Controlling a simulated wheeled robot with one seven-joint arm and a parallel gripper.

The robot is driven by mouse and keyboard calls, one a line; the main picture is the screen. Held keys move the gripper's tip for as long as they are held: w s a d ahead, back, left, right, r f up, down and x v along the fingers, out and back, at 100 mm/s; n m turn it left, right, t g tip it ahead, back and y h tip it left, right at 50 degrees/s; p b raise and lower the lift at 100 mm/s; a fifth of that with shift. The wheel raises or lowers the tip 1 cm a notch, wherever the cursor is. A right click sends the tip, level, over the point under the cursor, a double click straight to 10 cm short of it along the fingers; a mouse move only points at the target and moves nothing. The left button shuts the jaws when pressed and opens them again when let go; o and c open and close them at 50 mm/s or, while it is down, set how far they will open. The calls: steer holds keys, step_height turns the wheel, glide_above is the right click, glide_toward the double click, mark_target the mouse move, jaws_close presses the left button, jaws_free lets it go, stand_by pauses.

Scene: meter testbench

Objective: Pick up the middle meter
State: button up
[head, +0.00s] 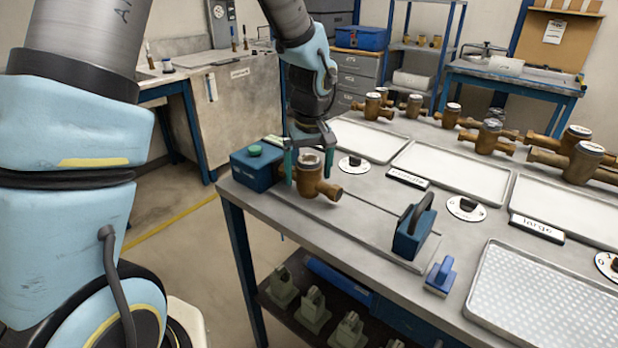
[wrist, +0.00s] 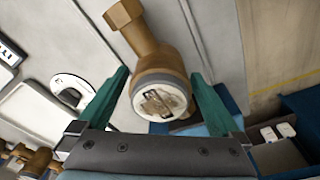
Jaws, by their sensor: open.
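A brass meter (head: 309,180) with a pale round face sits on the steel test bench, close to the blue end block. My gripper (head: 307,168) is over it, pointing down, with one green finger on each side. In the wrist view the meter (wrist: 158,98) is between the two green fingers of my gripper (wrist: 161,74), with gaps visible beside its head. Other brass meters stand along the far side of the bench: small ones at left (head: 373,106), medium ones in the middle (head: 488,136) and large ones at right (head: 580,162). I cannot tell which is meant as the middle one.
The blue end block with a green button (head: 257,168) stands just left of the meter. A blue clamp with a dark handle (head: 413,232) stands farther right on the bench. Empty pale trays (head: 455,172) lie behind, with round dials (head: 466,208) and labels in front.

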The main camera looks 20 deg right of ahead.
steer(key=shift+c, duration=0.2)
jaws_close()
stand_by(0.6)
steer(key=shift+r, duration=0.1)
